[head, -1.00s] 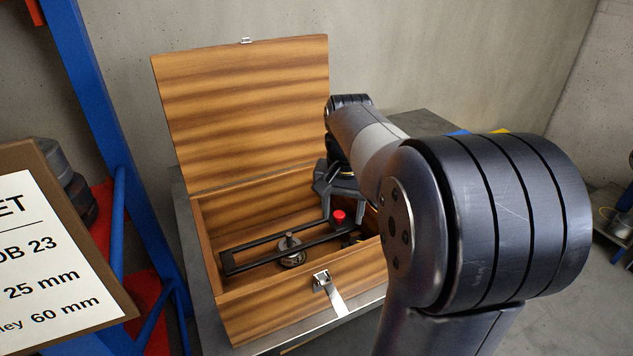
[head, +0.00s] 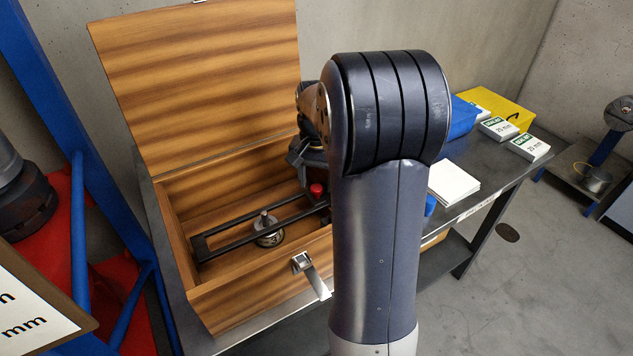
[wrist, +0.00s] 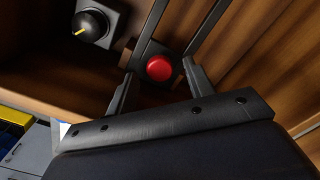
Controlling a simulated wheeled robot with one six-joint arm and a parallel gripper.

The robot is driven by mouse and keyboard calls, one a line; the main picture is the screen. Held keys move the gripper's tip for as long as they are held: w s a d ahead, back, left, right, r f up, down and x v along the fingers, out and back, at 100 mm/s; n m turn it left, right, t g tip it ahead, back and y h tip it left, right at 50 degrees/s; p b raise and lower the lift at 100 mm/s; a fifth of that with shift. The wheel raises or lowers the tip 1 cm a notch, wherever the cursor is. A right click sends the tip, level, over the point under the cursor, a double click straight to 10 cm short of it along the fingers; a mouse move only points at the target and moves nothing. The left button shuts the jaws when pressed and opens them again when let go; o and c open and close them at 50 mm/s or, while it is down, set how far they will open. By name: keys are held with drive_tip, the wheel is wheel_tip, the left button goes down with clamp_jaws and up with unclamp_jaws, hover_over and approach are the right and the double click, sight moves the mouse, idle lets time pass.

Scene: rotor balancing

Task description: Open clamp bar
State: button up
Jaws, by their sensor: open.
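The clamp bar (head: 238,218) is a black frame of two long rails, lying low across the inside of an open wooden box (head: 262,285). A red knob (head: 317,190) sits at its right end; the knob also shows in the wrist view (wrist: 160,68). My gripper (wrist: 158,70) is open, with one finger on each side of the red knob. I cannot tell whether either finger touches it. In the head view my arm hides most of the gripper and the bar's right end. A round metal part with an upright stem (head: 268,235) sits under the rails.
The box lid (head: 200,85) stands open at the back. A latch (head: 303,263) hangs on the front wall. A black dial with a yellow pointer (wrist: 92,24) is beside the bar. Blue and yellow bins (head: 495,112) and white boxes (head: 530,147) stand on the bench at right.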

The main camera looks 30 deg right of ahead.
drive_tip(key=shift+f, duration=0.5)
clamp_jaws()
idle(0.3)
